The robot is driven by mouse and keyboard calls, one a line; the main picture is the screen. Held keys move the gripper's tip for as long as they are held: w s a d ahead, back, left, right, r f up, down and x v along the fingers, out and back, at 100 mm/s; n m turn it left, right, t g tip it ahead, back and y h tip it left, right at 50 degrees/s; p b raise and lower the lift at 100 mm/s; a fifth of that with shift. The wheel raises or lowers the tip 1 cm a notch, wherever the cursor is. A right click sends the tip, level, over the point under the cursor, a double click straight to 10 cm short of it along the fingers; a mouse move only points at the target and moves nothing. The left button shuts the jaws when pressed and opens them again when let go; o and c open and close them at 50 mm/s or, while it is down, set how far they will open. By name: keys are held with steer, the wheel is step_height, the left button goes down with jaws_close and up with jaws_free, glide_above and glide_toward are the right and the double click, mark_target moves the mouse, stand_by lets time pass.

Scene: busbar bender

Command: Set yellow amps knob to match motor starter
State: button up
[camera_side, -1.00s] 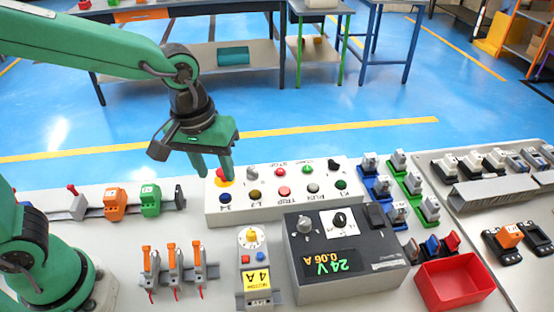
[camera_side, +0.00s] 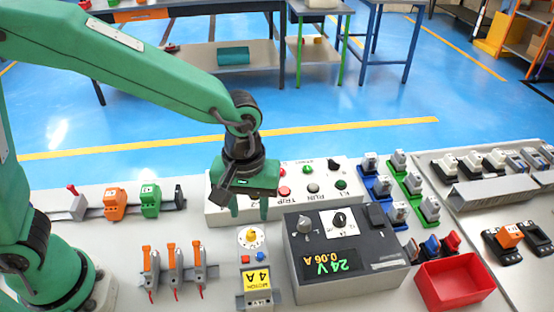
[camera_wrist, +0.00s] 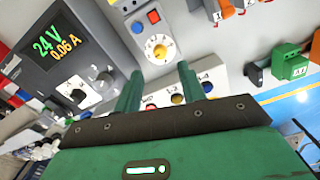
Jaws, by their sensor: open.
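The motor starter (camera_side: 261,246) is a white block with a yellow amps knob (camera_side: 248,236) on a round dial, and a red and a blue button. A yellow tag (camera_side: 257,279) in front of it reads 4 A, upside down in the side view. My gripper (camera_side: 249,214) is open and empty, fingers pointing down, just behind and above the knob. In the wrist view the knob (camera_wrist: 158,51) sits beyond and between the open fingertips (camera_wrist: 157,72), apart from them. The dial's numbers are too small to read.
A grey power supply (camera_side: 345,285) showing 24 V and 0.06 A stands close on the right. A white button box (camera_side: 312,206) lies behind, partly under my gripper. Orange-levered terminals (camera_side: 173,270) stand to the left. A red tray (camera_side: 456,285) is at the right.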

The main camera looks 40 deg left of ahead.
mark_target(251, 232)
steer(key=shift+f, duration=3.2)
jaws_close()
